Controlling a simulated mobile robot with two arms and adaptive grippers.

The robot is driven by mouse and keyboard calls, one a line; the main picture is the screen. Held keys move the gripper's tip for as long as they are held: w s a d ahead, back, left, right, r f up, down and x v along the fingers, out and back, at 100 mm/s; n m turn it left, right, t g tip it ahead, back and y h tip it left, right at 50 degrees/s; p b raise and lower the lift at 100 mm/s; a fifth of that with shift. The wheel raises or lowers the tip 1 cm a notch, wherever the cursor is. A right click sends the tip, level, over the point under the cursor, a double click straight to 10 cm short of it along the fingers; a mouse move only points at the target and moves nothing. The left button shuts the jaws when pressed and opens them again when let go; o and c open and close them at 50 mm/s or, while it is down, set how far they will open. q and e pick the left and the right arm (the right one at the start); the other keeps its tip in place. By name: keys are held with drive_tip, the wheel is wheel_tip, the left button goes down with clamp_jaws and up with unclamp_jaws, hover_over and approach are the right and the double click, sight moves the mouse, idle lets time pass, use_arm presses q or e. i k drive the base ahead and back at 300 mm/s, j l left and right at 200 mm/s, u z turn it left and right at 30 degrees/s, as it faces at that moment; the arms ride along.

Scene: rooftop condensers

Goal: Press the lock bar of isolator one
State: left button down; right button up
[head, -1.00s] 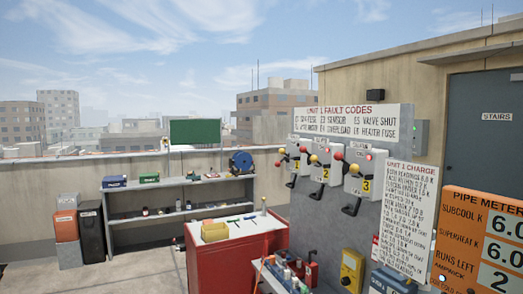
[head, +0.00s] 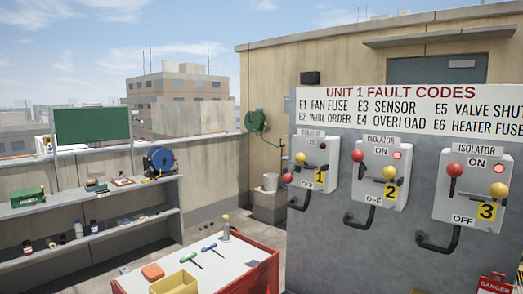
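Isolator one (head: 312,168) is a light grey box with a yellow "1" label, at the left of a row of three on a grey panel. A red-ball lever (head: 287,178) sits low at its left, and a yellow ball (head: 300,157) sits higher near its top left. A bent black bar (head: 299,204) sticks out below the box; I cannot tell whether it is the lock bar. The small lamp on isolator one looks dark. Neither of my grippers is in view.
Isolator two (head: 377,190) and isolator three (head: 465,200) have red balls raised and red lamps lit. A fault-code sign (head: 400,108) is above. A red cabinet (head: 262,278) with tools on its white top (head: 225,262) stands at lower left, shelves (head: 100,220) farther left.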

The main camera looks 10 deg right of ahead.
sight(300, 158)
drive_tip(key=i+j, duration=0.35)
drive_tip(key=i+j+z, duration=0.15)
drive_tip(key=i+j, duration=0.15)
drive_tip(key=i, duration=0.25)
